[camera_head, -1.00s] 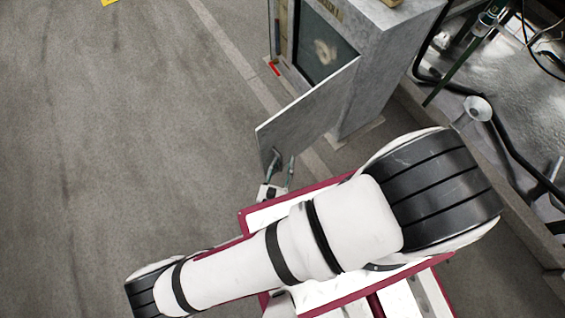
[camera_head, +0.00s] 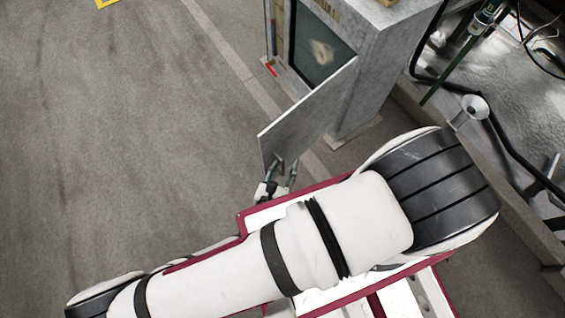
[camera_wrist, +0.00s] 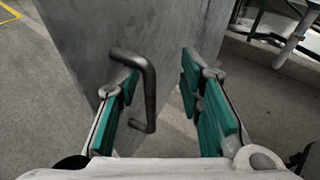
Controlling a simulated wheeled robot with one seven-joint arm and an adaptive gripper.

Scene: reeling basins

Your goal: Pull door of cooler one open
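The cooler (camera_head: 370,65) is a grey box at the upper middle of the head view. Its door (camera_head: 308,115) is a flat grey panel, swung out from the front, with the dark interior showing. My gripper (camera_head: 284,166) is at the door's lower edge. In the wrist view my gripper (camera_wrist: 158,78) is open, with teal pads apart. The dark bent door handle (camera_wrist: 149,90) lies between the fingers, much nearer the left one, which overlaps it in the picture. I cannot tell whether they touch. The door panel (camera_wrist: 90,35) fills the upper left there.
Open concrete floor (camera_head: 120,150) lies left of the cooler. A metal basin area (camera_head: 500,85) with pipes and black hoses stands at the right behind a low curb. A yellow floor marking (camera_head: 106,3) is at the top left.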

